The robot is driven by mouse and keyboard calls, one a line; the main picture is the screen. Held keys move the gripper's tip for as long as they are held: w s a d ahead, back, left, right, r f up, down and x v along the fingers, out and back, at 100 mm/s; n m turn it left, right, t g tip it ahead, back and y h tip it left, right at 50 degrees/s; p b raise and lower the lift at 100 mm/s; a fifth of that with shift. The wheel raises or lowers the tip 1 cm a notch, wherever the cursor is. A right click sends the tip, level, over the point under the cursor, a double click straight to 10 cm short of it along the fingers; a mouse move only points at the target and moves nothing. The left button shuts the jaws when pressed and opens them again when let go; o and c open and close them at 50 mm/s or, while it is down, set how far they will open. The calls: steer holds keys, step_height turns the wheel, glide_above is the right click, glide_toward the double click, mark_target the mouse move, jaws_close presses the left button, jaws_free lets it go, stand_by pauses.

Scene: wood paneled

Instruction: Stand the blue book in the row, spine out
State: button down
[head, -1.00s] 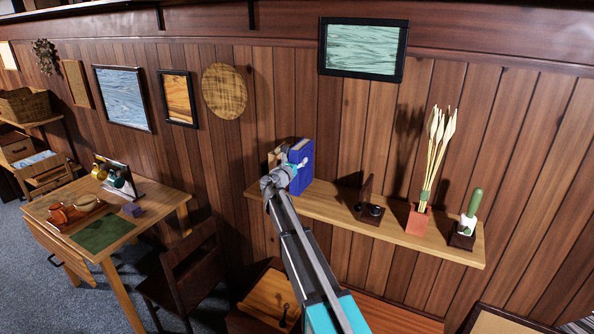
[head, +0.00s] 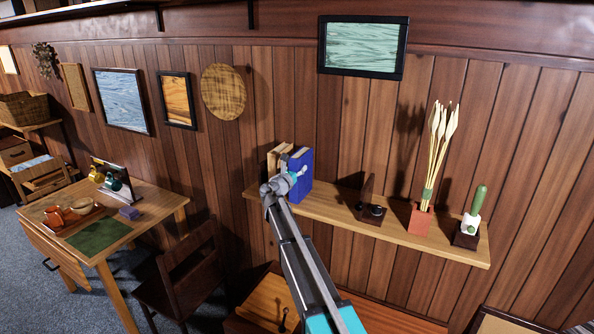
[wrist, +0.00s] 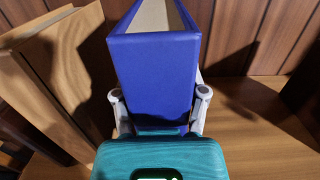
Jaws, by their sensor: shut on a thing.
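The blue book (head: 302,164) stands upright at the left end of the wall shelf (head: 420,232). In the wrist view its plain blue spine (wrist: 152,75) faces me, with pale page edges at the top. My gripper (head: 294,176) is shut on the book, one finger on each side, as the wrist view shows (wrist: 160,104). Tan books (head: 278,157) stand just left of it; they also show in the wrist view (wrist: 60,75). A narrow gap seems to lie between. The book's bottom is at or very near the shelf; I cannot tell if it touches.
A dark wooden stand with round black pieces (head: 369,205) sits further right on the shelf. A red pot with pale stems (head: 420,217) and a potted cactus (head: 471,220) stand beyond. Bare shelf lies right of the blue book. A chair (head: 190,270) is below left.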

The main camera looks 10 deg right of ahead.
steer(key=shift+f, duration=0.15)
steer(key=shift+c, duration=0.6)
jaws_free()
steer(key=r+b+v, duration=0.1)
steer(key=v, duration=1.1)
steer(key=shift+f, duration=0.3)
